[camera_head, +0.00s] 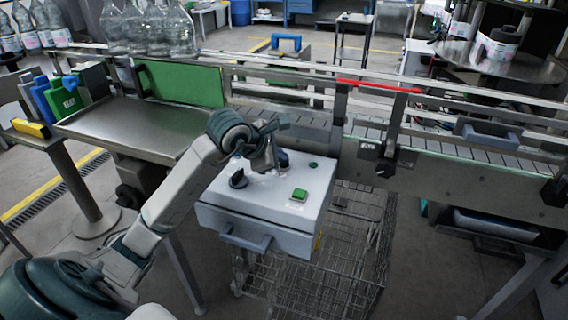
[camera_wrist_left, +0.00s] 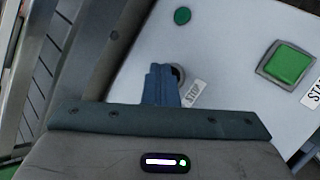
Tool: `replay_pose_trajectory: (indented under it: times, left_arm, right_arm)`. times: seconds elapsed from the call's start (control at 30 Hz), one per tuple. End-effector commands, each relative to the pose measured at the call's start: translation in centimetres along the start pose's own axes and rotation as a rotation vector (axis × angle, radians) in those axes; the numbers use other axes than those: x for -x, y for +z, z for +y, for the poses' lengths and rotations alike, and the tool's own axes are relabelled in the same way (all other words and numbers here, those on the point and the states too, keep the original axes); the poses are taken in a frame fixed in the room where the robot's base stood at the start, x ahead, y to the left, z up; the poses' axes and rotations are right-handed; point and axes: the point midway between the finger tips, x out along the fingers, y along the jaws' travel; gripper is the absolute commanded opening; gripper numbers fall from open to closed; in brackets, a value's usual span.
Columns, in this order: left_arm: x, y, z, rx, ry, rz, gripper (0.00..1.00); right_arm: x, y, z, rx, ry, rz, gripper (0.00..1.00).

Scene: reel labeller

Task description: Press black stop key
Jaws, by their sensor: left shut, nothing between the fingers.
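The control box (camera_head: 265,213) has a pale top panel, which also fills much of the left wrist view (camera_wrist_left: 225,40). My left gripper (camera_head: 272,162) is over the back of this panel, pointing down. In the left wrist view its blue-grey fingers (camera_wrist_left: 159,82) are shut with nothing between them. Their tips overlap the stop key (camera_wrist_left: 179,74), of which only a dark round edge shows beside the STOP label (camera_wrist_left: 193,93). I cannot tell whether the tips touch the key. In the head view the gripper hides the key. My right gripper is not in view.
A square green start button (camera_head: 299,194) and a small green round one (camera_head: 313,165) are on the panel. A black knob (camera_head: 238,180) stands at its left. The conveyor (camera_head: 450,156) runs behind, and a wire cart (camera_head: 345,250) is below right.

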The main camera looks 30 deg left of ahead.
Motion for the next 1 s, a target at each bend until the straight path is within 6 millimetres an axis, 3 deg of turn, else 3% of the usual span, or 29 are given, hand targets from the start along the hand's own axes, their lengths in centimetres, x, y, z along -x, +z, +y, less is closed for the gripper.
replay_pose_trajectory:
  times: [1.0]
  left_arm:
    - [1.1,0.8,0.8,0.0,-0.001,0.001,0.0]
  right_arm:
    - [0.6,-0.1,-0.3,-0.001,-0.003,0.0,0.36]
